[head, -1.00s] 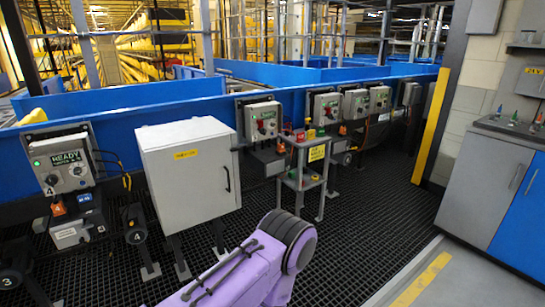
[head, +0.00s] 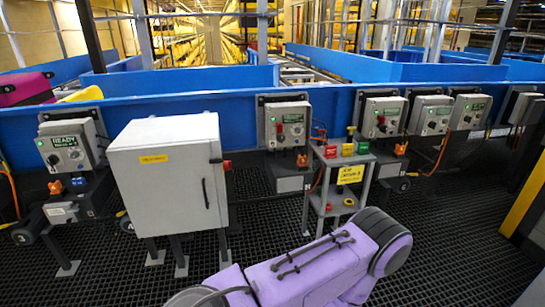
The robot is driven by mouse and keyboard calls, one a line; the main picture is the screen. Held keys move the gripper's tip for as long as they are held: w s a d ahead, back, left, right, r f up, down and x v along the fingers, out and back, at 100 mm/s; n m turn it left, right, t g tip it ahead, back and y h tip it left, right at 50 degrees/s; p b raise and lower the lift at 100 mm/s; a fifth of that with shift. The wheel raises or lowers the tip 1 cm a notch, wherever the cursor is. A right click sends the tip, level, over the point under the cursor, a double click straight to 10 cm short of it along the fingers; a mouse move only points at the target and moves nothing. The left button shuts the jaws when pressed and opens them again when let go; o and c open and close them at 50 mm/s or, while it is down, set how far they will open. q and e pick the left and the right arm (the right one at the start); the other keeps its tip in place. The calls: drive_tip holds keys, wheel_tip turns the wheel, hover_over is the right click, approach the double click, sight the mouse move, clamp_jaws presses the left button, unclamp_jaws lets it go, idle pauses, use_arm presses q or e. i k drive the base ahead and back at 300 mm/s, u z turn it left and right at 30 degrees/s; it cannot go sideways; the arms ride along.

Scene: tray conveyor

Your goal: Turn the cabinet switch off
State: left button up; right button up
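A light grey cabinet (head: 150,195) with a yellow label and a dark door handle stands on legs at the left of the head view. A small red switch (head: 227,165) sticks out from the cabinet's right side. Its exact position is too small to read. A purple link of my own arm crosses the bottom centre. It is apart from the cabinet in the picture, and its hand is not visible. Neither gripper is in view.
Control boxes (head: 71,145) line the blue conveyor wall (head: 190,105) on both sides of the cabinet. A small grey stand (head: 345,178) with coloured blocks and a yellow sign is right of it. Dark grating (head: 440,230) is open at the right front.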

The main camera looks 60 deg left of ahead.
sight(227, 165)
drive_tip(key=i, duration=1.15)
drive_tip(key=u, duration=2.85)
drive_tip(key=k, duration=0.35)
drive_tip(key=z, duration=1.45)
drive_tip(key=i, duration=1.1)
drive_tip(key=u, duration=0.55)
